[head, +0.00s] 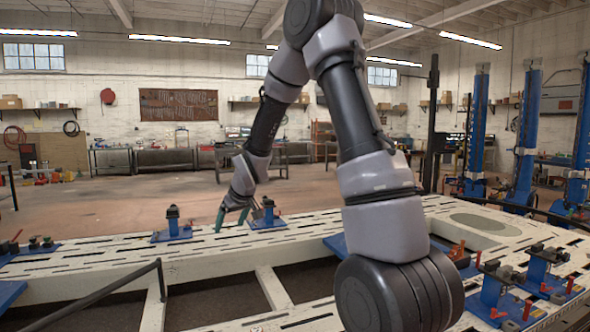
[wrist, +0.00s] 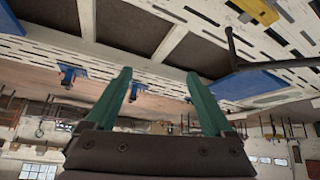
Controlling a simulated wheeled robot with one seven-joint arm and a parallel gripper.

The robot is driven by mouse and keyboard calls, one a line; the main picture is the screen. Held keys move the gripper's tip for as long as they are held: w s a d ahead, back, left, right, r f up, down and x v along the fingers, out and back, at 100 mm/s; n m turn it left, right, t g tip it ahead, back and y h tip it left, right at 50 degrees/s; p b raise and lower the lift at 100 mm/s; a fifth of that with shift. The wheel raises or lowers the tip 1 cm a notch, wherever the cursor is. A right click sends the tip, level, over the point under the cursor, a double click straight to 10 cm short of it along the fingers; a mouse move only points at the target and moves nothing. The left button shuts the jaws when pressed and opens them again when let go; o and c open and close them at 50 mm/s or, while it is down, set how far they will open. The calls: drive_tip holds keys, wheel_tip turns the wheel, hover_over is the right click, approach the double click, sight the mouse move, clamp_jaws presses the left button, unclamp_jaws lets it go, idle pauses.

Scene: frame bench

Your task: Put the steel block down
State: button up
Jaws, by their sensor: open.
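My gripper (head: 231,218) has green fingers and is low over the far edge of the white slotted bench (head: 330,215), between two blue clamp stands. In the wrist view, the fingers of my gripper (wrist: 159,74) are spread apart with nothing held between them. I cannot make out a steel block in either view. My arm covers part of the bench in the head view and could hide it.
Blue clamp stands (head: 172,226) and (head: 267,214) stand left and right of my gripper. More blue stands (head: 493,290) with red handles are at the right. A dark bar (head: 95,297) rises at the near left. The bench has large openings between its beams.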

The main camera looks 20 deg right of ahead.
drive_tip(key=s+d+r+m+h, duration=0.1)
drive_tip(key=s+d+r+m, duration=0.15)
drive_tip(key=s+r, duration=0.55)
drive_tip(key=s+d+r+m, duration=0.2)
drive_tip(key=s+d+r, duration=0.2)
drive_tip(key=s+r, duration=0.4)
drive_tip(key=s+r+m, duration=0.1)
drive_tip(key=s+r, duration=0.1)
drive_tip(key=s, duration=0.5)
drive_tip(key=s+d+r+m+y, duration=0.1)
drive_tip(key=s+r+m, duration=0.1)
drive_tip(key=s, duration=0.6)
drive_tip(key=shift+s+d+r, duration=0.2)
drive_tip(key=shift+s+r, duration=0.1)
drive_tip(key=shift+r, duration=0.3)
